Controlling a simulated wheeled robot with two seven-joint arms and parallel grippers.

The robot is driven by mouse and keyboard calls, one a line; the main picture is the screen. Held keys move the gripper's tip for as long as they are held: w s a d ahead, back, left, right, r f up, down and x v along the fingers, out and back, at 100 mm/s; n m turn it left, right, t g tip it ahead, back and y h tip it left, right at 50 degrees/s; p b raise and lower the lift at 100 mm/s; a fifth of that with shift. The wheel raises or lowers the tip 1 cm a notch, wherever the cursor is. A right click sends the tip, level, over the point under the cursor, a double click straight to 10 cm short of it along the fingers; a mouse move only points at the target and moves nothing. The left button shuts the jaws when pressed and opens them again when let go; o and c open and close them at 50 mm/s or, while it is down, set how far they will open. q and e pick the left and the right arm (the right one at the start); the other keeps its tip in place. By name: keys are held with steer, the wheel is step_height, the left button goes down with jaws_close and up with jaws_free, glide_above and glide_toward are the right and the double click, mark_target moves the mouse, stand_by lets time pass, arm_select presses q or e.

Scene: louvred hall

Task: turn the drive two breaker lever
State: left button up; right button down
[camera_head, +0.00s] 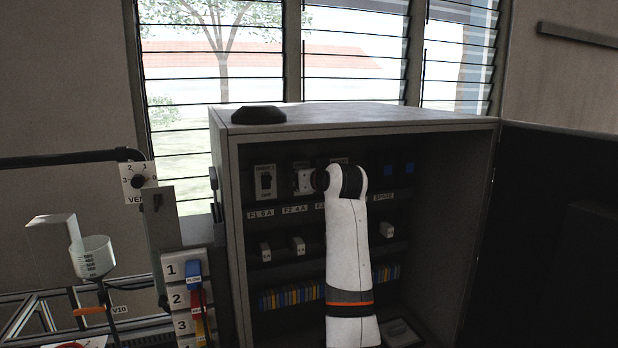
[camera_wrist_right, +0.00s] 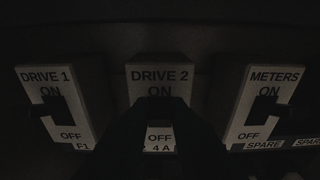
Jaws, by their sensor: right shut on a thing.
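The drive two breaker (camera_wrist_right: 160,75) is in the middle of the right wrist view, a pale block marked DRIVE 2, with ON above and OFF below. Its lever is hidden by the dark fingers of my right gripper (camera_wrist_right: 160,112), which is shut on it; I cannot tell which way the lever points. In the head view the breaker (camera_head: 303,180) sits in the top row of the open cabinet, partly covered by my right wrist. My left gripper is in neither view.
The drive 1 breaker (camera_wrist_right: 45,78) is close on the left and the meters breaker (camera_wrist_right: 272,80) close on the right, each with a dark lever sticking out. The grey cabinet (camera_head: 360,115) encloses my right arm. A numbered tag board (camera_head: 172,270) stands left of it.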

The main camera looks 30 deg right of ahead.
steer(key=shift+r, duration=0.15)
steer(key=c, duration=1.4)
jaws_free()
steer(key=shift+w, duration=0.1)
steer(key=shift+o, duration=0.2)
steer(key=b+v, duration=0.5)
steer(key=v, duration=0.7)
steer(key=shift+f, duration=0.2)
